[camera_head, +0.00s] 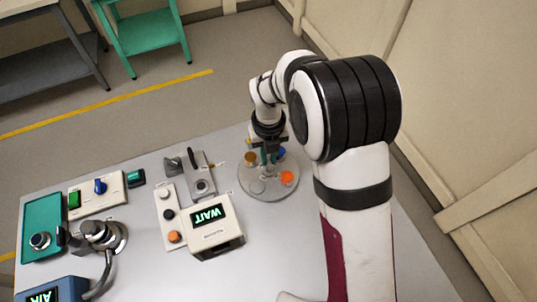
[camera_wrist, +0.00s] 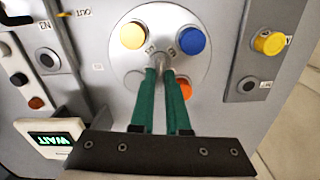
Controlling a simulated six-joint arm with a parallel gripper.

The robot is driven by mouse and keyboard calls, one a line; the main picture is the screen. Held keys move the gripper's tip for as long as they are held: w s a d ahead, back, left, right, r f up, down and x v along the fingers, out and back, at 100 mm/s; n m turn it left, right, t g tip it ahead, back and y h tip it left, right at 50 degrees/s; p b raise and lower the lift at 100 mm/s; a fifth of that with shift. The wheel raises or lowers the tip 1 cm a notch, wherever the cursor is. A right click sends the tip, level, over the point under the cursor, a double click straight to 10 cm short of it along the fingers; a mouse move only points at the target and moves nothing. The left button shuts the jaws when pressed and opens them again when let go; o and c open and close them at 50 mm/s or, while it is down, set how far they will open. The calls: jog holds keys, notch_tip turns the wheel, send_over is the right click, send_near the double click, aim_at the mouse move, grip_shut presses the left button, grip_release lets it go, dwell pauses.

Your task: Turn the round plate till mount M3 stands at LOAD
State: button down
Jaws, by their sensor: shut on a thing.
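The round plate (camera_head: 262,193) lies on the table under my arm in the head view, and fills the upper middle of the wrist view (camera_wrist: 160,14). It carries a yellow mount (camera_wrist: 133,35), a blue mount (camera_wrist: 191,40) and an orange mount (camera_wrist: 185,89), which one finger partly hides. A paler spot (camera_wrist: 133,80) sits at its lower left. My gripper (camera_wrist: 161,71) has green fingers shut on the small grey post (camera_wrist: 159,58) at the plate's middle. The marks near the post are too small to read, so I cannot tell which mount is M3. I cannot make out LOAD.
A white box (camera_head: 214,228) with a WAIT display stands close left of the plate, beside a button strip (camera_head: 169,205). A grey fixture (camera_head: 197,170) is behind. In the wrist view a yellow knob (camera_wrist: 270,43) is on a bracket at right.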

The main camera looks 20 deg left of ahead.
aim_at(269, 160)
jog(key=shift+d+m, duration=0.1)
jog(key=shift+m, duration=0.4)
jog(key=c, duration=0.9)
grip_release()
notch_tip(269, 160, up, 16)
jog(key=shift+f, duration=0.1)
